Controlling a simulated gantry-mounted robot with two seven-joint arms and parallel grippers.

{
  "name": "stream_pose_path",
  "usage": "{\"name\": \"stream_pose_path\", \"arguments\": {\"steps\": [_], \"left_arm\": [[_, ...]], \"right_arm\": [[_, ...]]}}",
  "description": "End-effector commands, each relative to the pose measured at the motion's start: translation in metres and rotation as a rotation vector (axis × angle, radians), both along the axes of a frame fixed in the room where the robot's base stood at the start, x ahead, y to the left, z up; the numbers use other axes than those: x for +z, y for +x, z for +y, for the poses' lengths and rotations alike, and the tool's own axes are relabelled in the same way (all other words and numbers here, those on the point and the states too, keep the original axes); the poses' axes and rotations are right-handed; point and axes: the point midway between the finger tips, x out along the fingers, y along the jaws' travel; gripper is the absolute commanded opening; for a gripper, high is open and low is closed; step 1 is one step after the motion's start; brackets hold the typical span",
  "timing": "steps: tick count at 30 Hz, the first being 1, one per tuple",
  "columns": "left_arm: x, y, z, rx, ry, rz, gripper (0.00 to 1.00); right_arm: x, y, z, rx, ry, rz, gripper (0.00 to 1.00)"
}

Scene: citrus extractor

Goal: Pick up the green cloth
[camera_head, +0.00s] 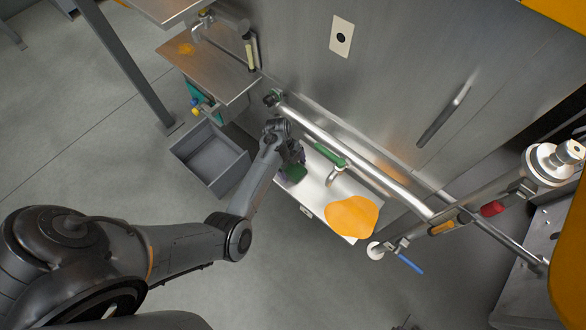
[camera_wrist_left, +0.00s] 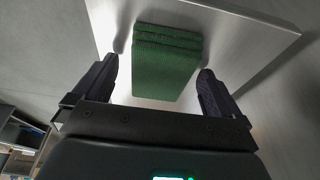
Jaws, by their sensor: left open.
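The green cloth (camera_wrist_left: 166,62) is a folded, layered stack lying on the metal shelf. In the left wrist view it lies between and just beyond the two open fingers of my left gripper (camera_wrist_left: 158,92), with a gap on both sides. In the head view only part of the green cloth (camera_head: 294,172) shows, beside my left gripper (camera_head: 291,160) at the shelf's left end; the gripper hides the rest. My left gripper is open and empty. My right gripper is not in view.
The metal shelf (camera_head: 311,193) also bears an orange cloth (camera_head: 352,216) and a green-handled tool (camera_head: 328,155). A long metal rail (camera_head: 352,153) runs behind it. A grey open bin (camera_head: 211,158) stands to the left, below a small metal table (camera_head: 208,66).

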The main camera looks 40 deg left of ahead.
Motion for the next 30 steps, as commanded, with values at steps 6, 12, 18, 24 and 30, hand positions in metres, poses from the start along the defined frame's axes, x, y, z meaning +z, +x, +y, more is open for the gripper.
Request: {"name": "stream_pose_path", "arguments": {"steps": [6,12,18,24,30], "left_arm": [[0.0,0.0,0.0,0.0,0.0,0.0,0.73],[0.0,0.0,0.0,0.0,0.0,0.0,0.42],[0.0,0.0,0.0,0.0,0.0,0.0,0.39],[0.001,0.0,0.0,-0.001,0.001,0.0,0.39],[0.031,0.0,0.0,0.0,0.001,-0.002,0.39]], "right_arm": [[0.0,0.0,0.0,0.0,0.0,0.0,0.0],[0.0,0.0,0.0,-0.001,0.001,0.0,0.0],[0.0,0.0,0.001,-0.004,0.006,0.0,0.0],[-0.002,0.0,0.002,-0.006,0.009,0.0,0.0],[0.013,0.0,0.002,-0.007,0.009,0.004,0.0]]}}
